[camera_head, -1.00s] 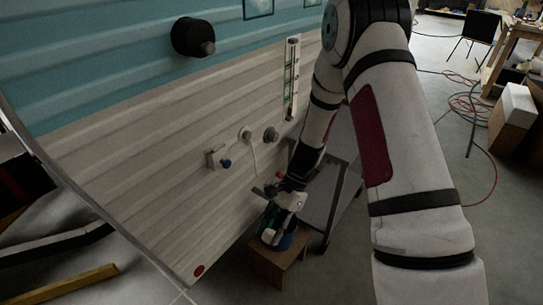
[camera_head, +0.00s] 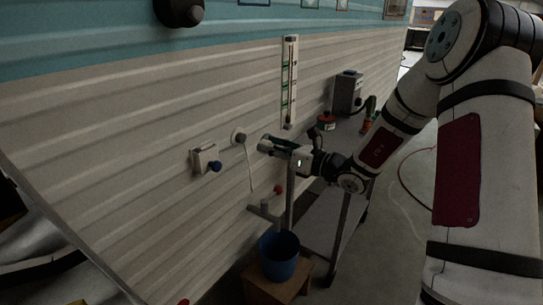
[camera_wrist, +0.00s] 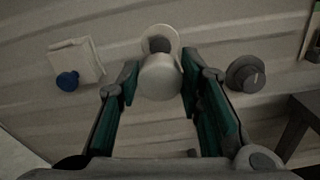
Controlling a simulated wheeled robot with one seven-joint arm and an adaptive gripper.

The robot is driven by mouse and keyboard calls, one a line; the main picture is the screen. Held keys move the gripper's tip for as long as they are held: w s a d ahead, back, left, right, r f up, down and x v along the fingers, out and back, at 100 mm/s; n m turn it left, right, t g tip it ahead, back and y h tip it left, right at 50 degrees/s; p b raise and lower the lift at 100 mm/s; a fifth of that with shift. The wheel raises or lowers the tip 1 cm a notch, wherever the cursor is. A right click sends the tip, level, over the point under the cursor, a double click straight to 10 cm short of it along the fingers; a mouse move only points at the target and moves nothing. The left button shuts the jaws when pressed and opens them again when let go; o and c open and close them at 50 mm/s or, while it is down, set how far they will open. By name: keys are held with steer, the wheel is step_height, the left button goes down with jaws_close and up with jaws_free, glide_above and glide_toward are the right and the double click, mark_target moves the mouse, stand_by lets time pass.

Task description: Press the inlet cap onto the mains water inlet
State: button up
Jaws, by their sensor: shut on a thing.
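The inlet cap (camera_wrist: 160,78) is a pale grey cylinder between the two fingers of my gripper (camera_wrist: 160,80) in the wrist view. In the head view my gripper (camera_head: 268,145) is shut on it, just right of the mains water inlet (camera_head: 239,137). The inlet is a pale round flange with a grey centre on the camper wall, and a thin cord hangs below it. In the wrist view the inlet (camera_wrist: 158,42) appears behind and above the cap, partly covered by it. The cap looks apart from the inlet, though the exact gap is hard to judge.
A white box with a blue cap (camera_head: 215,166) is left of the inlet. A grey round fitting (camera_wrist: 245,73) is right of it. A blue bucket (camera_head: 279,256) stands on a wooden stool (camera_head: 262,288) below. A grey cart (camera_head: 325,220) is close on the right.

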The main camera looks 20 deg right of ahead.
mark_target(243, 137)
steer(key=shift+w, duration=0.1)
stand_by(0.3)
steer(key=b+x, duration=0.1)
steer(key=x, duration=0.4)
steer(key=shift+w+a, duration=0.25)
steer(key=shift+w, duration=0.05)
steer(key=shift+r+p, duration=0.1)
steer(key=shift+p, duration=0.25)
stand_by(2.2)
steer(key=shift+w+a, duration=0.3)
steer(key=shift+w, duration=0.1)
stand_by(0.5)
steer(key=o, duration=1.1)
steer(key=v, duration=1.2)
